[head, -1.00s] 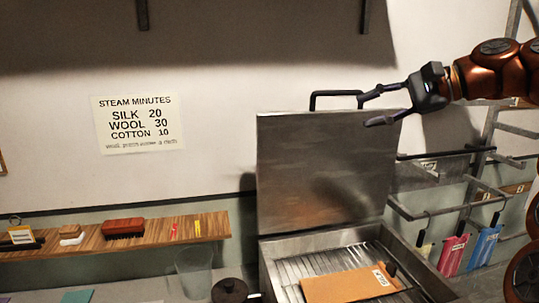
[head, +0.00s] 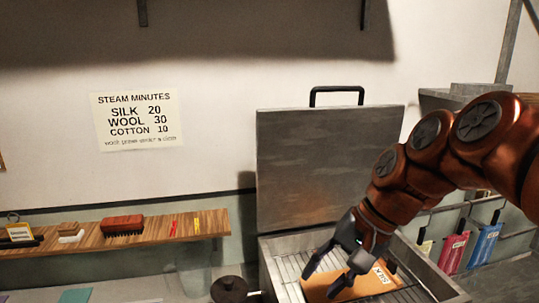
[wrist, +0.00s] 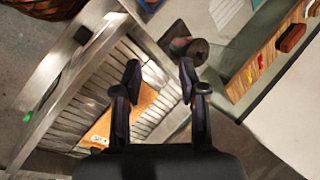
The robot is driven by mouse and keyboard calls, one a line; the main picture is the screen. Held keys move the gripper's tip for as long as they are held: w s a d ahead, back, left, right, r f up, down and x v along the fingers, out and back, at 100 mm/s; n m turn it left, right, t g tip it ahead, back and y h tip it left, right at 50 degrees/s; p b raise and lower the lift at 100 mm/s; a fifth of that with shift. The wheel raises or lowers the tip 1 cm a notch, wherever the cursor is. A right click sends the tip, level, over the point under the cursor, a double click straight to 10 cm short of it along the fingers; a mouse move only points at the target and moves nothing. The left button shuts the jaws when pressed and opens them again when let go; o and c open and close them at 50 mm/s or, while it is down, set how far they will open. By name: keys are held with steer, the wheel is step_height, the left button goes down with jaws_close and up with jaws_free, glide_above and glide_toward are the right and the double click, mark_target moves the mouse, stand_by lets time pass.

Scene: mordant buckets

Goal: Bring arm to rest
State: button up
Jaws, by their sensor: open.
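My gripper (head: 332,272) is open and empty in the head view, pointing down in front of the raised lid and over the steamer box. In the wrist view my gripper (wrist: 157,75) also shows open, with nothing between its fingers. The steel steamer box (head: 272,247) has its lid (head: 312,165) standing up, with a black handle (head: 337,91) on top. An orange-brown packet (head: 318,289) with a white label reading SILK lies on the rack inside; my gripper partly covers it. The packet shows in the wrist view (wrist: 103,128) too.
A dark round object (head: 229,288) and a clear beaker (head: 194,276) stand left of the box. A wooden shelf (head: 80,239) holds a brush (head: 122,224) and small items. Coloured packets (head: 486,247) hang from a rail at right.

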steer(key=s+d+f+n+g+h, duration=0.1)
steer(key=s+d+f+n+h, duration=0.1)
steer(key=s+f, duration=0.6)
steer(key=s+d+f+n+g+h, duration=0.1)
steer(key=s+d+f+n+h, duration=0.1)
steer(key=s+d+f, duration=0.4)
steer(key=s+f+h, duration=0.1)
steer(key=s+f, duration=0.1)
steer(key=s, duration=0.2)
steer(key=shift+s+d+f+n+h+b, duration=0.15)
steer(key=shift+s+d+n+h+b, duration=0.15)
steer(key=shift+d+h, duration=0.1)
